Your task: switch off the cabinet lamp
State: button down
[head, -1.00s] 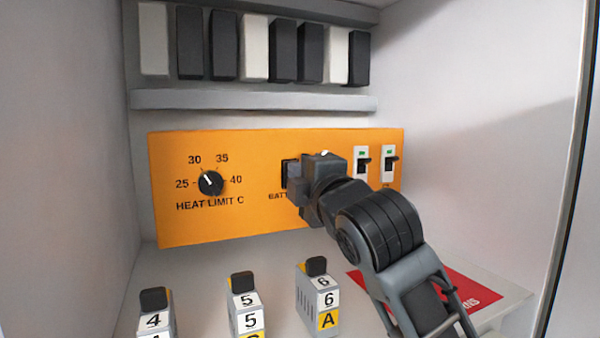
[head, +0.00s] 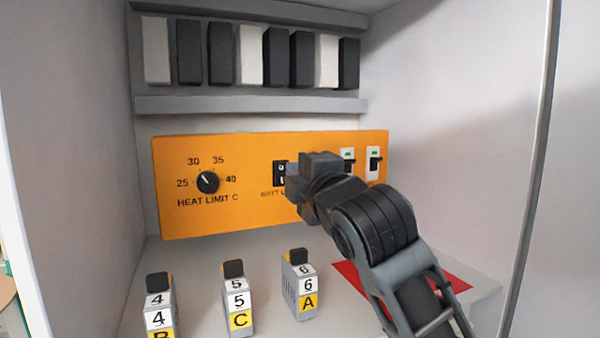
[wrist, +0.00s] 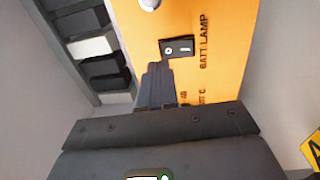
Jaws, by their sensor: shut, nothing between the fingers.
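The BATT LAMP switch is a small black rocker (head: 280,174) with white marks on the orange panel (head: 250,205). In the wrist view the rocker (wrist: 178,47) shows O and I marks beside its BATT LAMP label. My gripper (head: 290,178) is shut and empty, just right of the rocker in the head view, covering part of the label. In the wrist view my gripper's fingertips (wrist: 157,70) are close to the rocker's O end. I cannot tell whether they touch it. No lamp is clearly visible.
A HEAT LIMIT dial (head: 207,182) is left on the panel. Numbered blocks (head: 238,300) stand on the shelf below, near a red label (head: 345,275). Cabinet walls close both sides.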

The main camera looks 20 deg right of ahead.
jog(key=s, duration=0.9)
jog(key=shift+r+b, duration=0.35)
jog(key=shift+r, duration=0.1)
